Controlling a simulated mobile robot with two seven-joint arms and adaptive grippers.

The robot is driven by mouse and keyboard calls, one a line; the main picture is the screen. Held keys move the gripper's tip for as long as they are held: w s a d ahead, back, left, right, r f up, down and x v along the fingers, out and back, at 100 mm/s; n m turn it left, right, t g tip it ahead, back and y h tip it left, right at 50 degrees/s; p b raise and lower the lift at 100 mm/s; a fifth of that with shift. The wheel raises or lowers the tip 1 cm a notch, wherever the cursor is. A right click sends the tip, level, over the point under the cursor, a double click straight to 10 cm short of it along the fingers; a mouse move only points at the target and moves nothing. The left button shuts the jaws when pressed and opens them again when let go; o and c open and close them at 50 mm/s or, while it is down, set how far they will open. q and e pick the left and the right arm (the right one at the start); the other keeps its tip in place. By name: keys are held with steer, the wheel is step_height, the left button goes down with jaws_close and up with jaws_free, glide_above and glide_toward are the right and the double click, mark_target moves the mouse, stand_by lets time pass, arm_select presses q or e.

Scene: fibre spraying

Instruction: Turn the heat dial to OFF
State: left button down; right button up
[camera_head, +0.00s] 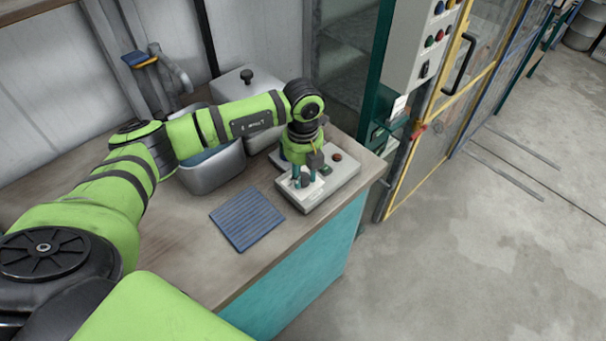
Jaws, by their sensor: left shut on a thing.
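A flat grey box (343,181), which looks like the heat control unit, lies on the workbench near its right end. It has a reddish-brown round knob (337,157) and a small dark green display (326,170) on top. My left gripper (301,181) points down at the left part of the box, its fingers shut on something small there. The fingers hide what they hold, likely the heat dial; its setting cannot be read. My right gripper is not in view.
A blue ribbed mat (247,218) lies on the wooden workbench (185,250) left of the box. Metal containers (213,172) stand behind my left arm. A control panel (413,45) and a yellow-framed door (435,115) stand to the right. The concrete floor is clear.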

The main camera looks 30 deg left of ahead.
mark_target(303, 178)
arm_select(q)
steer(key=shift+s+d+f+n, duration=0.1)
steer(key=shift+f+n, duration=0.05)
steer(key=shift+n, duration=0.5)
steer(key=shift+s+f+n, duration=0.1)
steer(key=shift+n, duration=0.55)
steer(key=shift+b, duration=0.3)
steer(key=c, duration=0.9)
jaws_free()
steer(key=shift+n, duration=0.3)
steer(key=shift+r, duration=0.1)
steer(key=shift+w+r, duration=0.15)
steer(key=shift+r, duration=0.15)
step_height(303, 178, up, 12)
steer(key=shift+f, duration=0.2)
